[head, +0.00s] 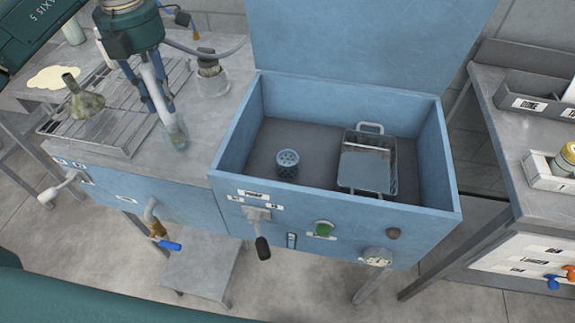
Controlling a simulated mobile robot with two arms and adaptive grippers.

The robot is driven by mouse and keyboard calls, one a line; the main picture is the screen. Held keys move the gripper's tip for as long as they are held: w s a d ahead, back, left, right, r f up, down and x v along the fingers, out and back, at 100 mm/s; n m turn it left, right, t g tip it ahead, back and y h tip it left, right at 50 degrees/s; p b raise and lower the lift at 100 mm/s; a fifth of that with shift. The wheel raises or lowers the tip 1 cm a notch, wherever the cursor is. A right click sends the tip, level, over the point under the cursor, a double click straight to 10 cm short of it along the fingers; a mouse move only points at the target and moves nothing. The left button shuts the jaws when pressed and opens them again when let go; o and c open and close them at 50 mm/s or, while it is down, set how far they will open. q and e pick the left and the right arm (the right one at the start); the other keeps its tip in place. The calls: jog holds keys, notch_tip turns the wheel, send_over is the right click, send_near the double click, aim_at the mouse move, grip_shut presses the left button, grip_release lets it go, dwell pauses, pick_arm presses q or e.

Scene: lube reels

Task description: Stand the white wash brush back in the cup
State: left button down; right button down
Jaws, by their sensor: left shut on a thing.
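My left gripper (157,103) comes down from the top left and is shut on the white wash brush (153,78), around its pale handle. The brush is nearly upright and leans slightly, its lower end towards the right. That end overlaps a small clear cup (176,141) on the grey bench top; I cannot tell how deep inside the cup it is. The gripper fingers hide part of the brush. My right gripper is not in view.
A jar (212,78) with a dark top stands behind on the bench. A wire rack (118,135) and a brownish funnel-like piece (86,104) are to the left. The open blue wash tub (225,150) on the right holds a perforated cup (288,163) and a wire basket (368,165).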

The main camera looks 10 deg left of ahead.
aim_at(145, 61)
pick_arm(q)
jog(key=shift+f+b, duration=0.35)
jog(key=shift+f, duration=0.2)
jog(key=c, duration=1.4)
grip_release()
notch_tip(145, 61, up, 12)
